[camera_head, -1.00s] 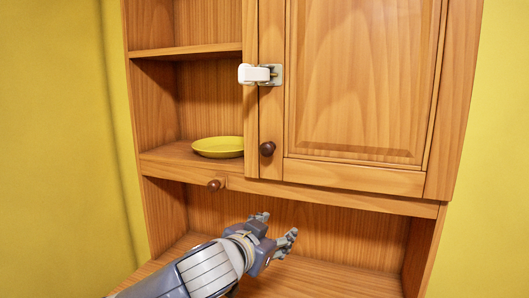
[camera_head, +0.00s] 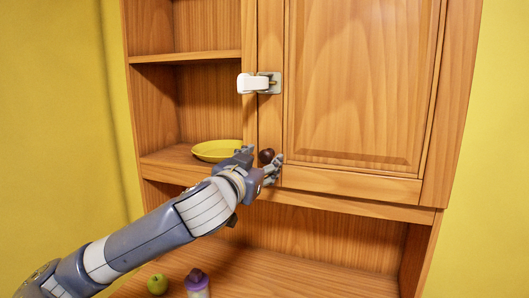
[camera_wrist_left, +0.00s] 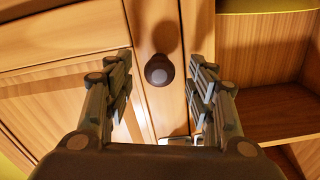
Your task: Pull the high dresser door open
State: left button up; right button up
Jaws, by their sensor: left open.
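The high dresser door (camera_head: 362,85) is a wooden panel door at the upper right of the head view, and it looks shut. Its dark round knob (camera_head: 266,156) sits low on the door's left edge. My left gripper (camera_head: 259,162) is open, with its fingers on either side of the knob. In the left wrist view the knob (camera_wrist_left: 159,69) shows between the two open fingers, apart from both. A white latch (camera_head: 259,83) on a metal plate is fixed higher on the door's left edge. My right gripper is not in view.
A yellow plate (camera_head: 217,150) lies on the open shelf left of the door, close to my left gripper. A green apple (camera_head: 157,284) and a purple-capped container (camera_head: 197,283) stand on the dresser's lower surface.

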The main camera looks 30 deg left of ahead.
pick_arm(q)
jog(key=shift+p+x, duration=0.3)
jog(key=shift+x, duration=0.95)
jog(key=shift+c, duration=0.6)
grip_shut()
